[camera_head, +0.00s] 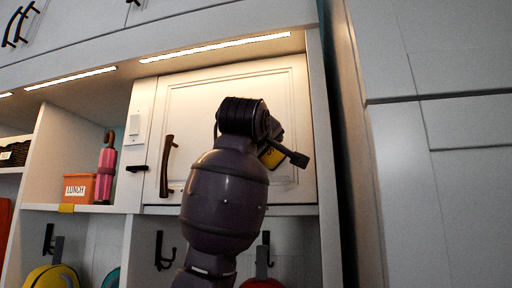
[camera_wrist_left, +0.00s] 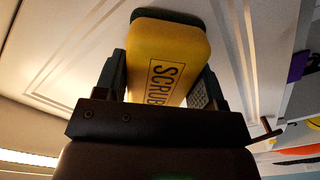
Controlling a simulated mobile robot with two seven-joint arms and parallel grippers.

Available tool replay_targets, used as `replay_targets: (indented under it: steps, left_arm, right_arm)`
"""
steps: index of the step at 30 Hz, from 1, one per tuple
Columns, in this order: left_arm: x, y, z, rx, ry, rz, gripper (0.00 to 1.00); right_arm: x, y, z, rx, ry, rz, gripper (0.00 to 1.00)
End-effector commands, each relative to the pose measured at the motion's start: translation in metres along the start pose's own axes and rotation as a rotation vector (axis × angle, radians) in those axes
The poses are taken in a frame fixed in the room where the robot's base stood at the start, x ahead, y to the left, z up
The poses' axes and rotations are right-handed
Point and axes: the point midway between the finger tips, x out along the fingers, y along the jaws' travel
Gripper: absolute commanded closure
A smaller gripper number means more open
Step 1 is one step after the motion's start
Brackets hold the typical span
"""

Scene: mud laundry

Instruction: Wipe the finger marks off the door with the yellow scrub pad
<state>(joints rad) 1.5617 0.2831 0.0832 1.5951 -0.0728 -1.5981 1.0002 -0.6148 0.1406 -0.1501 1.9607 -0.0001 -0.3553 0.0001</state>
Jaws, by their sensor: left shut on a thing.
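The white cabinet door (camera_head: 190,100) with a raised panel and a dark handle (camera_head: 167,165) is behind my left arm in the head view. My left gripper (camera_wrist_left: 160,85) is shut on the yellow scrub pad (camera_wrist_left: 170,50), which has "SCRUB" printed on it. The pad is in front of the door panel; I cannot tell whether it touches. In the head view only a sliver of the pad (camera_head: 271,157) shows beside my wrist. Faint dark specks (camera_head: 288,181) show low on the door; most of the middle is hidden by my arm. My right gripper is not in view.
Dark hooks (camera_head: 165,250) and bags hang below. Tall grey-white panels (camera_head: 440,190) stand to the right.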

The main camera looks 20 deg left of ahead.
Motion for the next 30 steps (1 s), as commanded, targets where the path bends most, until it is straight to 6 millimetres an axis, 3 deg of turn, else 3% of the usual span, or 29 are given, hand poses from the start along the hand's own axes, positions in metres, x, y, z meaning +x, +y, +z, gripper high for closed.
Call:
replay_targets:
  steps: [11, 30]
  left_arm:
    - [0.002, 0.006, 0.005, -0.001, 0.001, 0.0, 0.56]
    - [0.0, -0.02, -0.02, -0.001, 0.0, -0.001, 0.56]
  right_arm:
    - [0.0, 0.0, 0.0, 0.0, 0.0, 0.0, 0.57]
    - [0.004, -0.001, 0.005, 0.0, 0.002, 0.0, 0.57]
